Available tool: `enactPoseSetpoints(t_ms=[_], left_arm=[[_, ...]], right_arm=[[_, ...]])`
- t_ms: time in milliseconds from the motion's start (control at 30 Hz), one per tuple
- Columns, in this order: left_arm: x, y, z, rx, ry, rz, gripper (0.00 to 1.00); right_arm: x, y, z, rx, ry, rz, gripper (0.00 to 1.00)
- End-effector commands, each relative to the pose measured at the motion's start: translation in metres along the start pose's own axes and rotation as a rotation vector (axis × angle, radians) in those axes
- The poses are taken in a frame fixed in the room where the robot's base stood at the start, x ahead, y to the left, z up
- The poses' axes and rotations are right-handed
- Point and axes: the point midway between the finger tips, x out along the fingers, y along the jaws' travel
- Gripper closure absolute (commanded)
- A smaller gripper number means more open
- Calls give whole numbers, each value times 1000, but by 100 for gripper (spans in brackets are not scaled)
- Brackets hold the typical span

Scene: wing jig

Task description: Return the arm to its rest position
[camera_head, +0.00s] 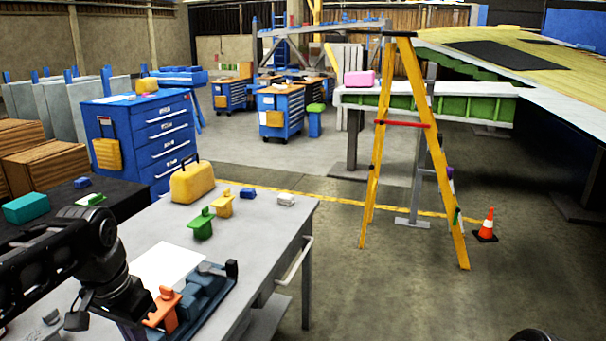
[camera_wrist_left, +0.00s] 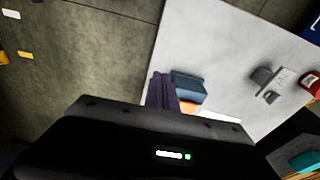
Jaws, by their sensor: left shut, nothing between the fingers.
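My left arm comes in from the left in the head view, its black wrist (camera_head: 120,298) over the near left part of the grey workbench (camera_head: 262,225). In the left wrist view the purple fingers of my left gripper (camera_wrist_left: 162,92) are shut together with nothing between them. A blue jig block (camera_wrist_left: 187,87) shows beside the fingers. In the head view an orange piece (camera_head: 163,308) stands at the dark blue jig (camera_head: 208,290), just right of my wrist. My right gripper is not in view.
A white sheet (camera_head: 168,264), a green piece (camera_head: 201,224), a yellow piece (camera_head: 222,204) and a yellow toolbox (camera_head: 192,184) lie on the bench. A black table (camera_head: 125,198) is left. A yellow stepladder (camera_head: 411,140) and cone (camera_head: 487,226) stand on open floor right.

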Motion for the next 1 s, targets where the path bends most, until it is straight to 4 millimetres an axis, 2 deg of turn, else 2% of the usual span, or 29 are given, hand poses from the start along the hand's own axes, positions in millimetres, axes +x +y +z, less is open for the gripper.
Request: enactPoseSetpoints(t_ms=[200, 267, 367, 467, 567, 600, 667, 700, 767, 800, 867, 900, 1000], left_arm=[[14, 5, -37, -36, 153, 0, 100], [24, 10, -49, -49, 196, 10, 100], [50, 22, -71, -73, 265, 34, 100], [89, 41, -90, -108, 326, 77, 100], [151, 74, -102, -168, 373, 142, 100], [180, 90, -100, -201, 383, 172, 100], [224, 115, -90, -253, 385, 211, 100], [250, 131, -80, -287, 378, 233, 100], [287, 155, -57, -335, 355, 260, 100], [309, 171, -38, -365, 331, 275, 100], [338, 194, -6, -400, 285, 291, 100], [354, 208, 17, -416, 248, 300, 100], [382, 239, 72, -436, 144, 319, 100]], right_arm=[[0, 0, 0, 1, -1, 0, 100], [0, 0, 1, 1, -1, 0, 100], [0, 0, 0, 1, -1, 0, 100], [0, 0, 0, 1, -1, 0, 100], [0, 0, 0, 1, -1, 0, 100], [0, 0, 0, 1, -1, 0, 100], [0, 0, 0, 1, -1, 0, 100], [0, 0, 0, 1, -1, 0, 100], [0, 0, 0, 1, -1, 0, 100], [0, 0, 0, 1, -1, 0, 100], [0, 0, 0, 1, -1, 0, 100], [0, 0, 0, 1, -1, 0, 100], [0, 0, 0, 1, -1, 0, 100]])
